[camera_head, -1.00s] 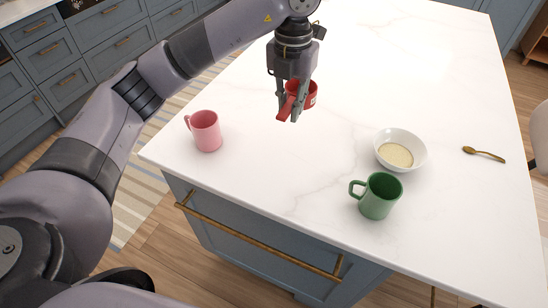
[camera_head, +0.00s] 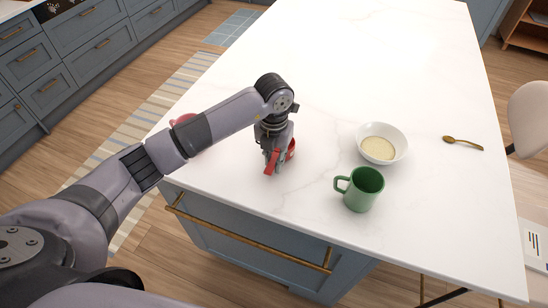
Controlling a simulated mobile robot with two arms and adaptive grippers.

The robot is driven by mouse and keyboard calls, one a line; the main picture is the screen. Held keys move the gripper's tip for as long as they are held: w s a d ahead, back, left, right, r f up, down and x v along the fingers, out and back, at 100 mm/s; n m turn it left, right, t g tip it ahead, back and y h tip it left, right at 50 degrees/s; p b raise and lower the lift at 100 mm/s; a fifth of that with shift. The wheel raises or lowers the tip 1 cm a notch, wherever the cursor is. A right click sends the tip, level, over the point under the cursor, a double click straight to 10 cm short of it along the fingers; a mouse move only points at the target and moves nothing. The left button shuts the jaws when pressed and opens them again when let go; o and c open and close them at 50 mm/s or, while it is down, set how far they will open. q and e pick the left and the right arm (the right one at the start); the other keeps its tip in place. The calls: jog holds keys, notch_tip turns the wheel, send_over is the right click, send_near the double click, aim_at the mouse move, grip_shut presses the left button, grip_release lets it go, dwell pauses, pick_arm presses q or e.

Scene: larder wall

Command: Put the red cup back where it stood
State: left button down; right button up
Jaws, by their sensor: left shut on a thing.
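The red cup (camera_head: 291,150) is in my left gripper (camera_head: 272,168), near the front of the white island top. The gripper points down and is shut on the cup, covering much of it. I cannot tell whether the cup's base touches the worktop. A green mug (camera_head: 363,190) stands upright to the right of the cup, its handle towards the cup. My right gripper is not in view.
A white bowl (camera_head: 381,144) with pale contents stands behind the green mug. A wooden spoon (camera_head: 463,143) lies farther right. A pink mug (camera_head: 183,119) is mostly hidden behind my left arm. The island top (camera_head: 340,60) is clear at the back.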

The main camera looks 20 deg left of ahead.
pick_arm(q)
jog(key=shift+f, duration=0.3)
jog(key=shift+f, duration=0.2)
jog(key=c, duration=1.5)
grip_release()
